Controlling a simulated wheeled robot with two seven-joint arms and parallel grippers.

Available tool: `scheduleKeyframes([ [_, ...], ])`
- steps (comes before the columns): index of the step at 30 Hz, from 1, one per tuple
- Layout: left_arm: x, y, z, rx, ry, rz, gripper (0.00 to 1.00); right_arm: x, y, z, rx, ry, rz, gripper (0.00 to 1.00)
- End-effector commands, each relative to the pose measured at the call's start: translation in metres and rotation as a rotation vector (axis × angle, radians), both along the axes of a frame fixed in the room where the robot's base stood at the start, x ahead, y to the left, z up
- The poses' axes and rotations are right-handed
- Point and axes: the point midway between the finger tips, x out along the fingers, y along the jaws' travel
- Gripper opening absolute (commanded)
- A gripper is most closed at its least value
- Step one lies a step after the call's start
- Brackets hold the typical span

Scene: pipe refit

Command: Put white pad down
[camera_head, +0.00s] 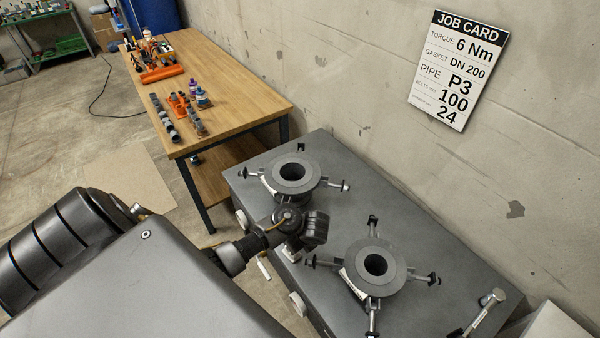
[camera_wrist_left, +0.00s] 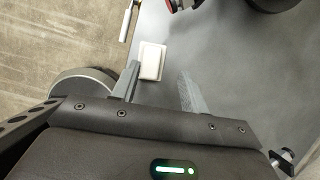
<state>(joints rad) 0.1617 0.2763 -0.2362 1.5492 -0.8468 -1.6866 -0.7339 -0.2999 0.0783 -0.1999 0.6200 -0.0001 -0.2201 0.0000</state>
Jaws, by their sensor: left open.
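The white pad (camera_wrist_left: 152,62) is a small pale block in the left wrist view, lying on the grey cabinet top close to its edge. In the head view the pad (camera_head: 291,257) is partly hidden below my left gripper (camera_head: 293,248). In the wrist view my left gripper (camera_wrist_left: 159,72) is open, with one finger on each side of the pad's near end. The left finger is very close to the pad; I cannot tell whether it touches. A clear gap shows on the right finger's side. My right gripper is not in view.
The grey cabinet (camera_head: 345,215) carries two flanged pipe openings (camera_head: 293,172) (camera_head: 376,265) with bolts sticking out around them. A metal tool (camera_head: 487,305) lies at its right end. A wooden bench (camera_head: 205,75) with parts stands behind left. A job card (camera_head: 458,70) hangs on the wall.

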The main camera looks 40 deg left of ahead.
Motion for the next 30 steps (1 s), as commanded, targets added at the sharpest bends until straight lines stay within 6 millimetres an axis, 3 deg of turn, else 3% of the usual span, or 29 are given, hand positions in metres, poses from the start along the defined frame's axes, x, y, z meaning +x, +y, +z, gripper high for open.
scheduleKeyframes([
  [3,-0.002,-0.009,0.024,-0.004,-0.002,0.002,0.45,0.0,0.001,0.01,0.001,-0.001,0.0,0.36],
  [9,-0.002,-0.016,0.041,-0.001,-0.003,0.002,0.45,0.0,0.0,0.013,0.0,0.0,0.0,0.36],
  [30,-0.009,-0.02,0.043,-0.016,-0.019,0.037,0.45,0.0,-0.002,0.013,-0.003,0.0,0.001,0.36],
])
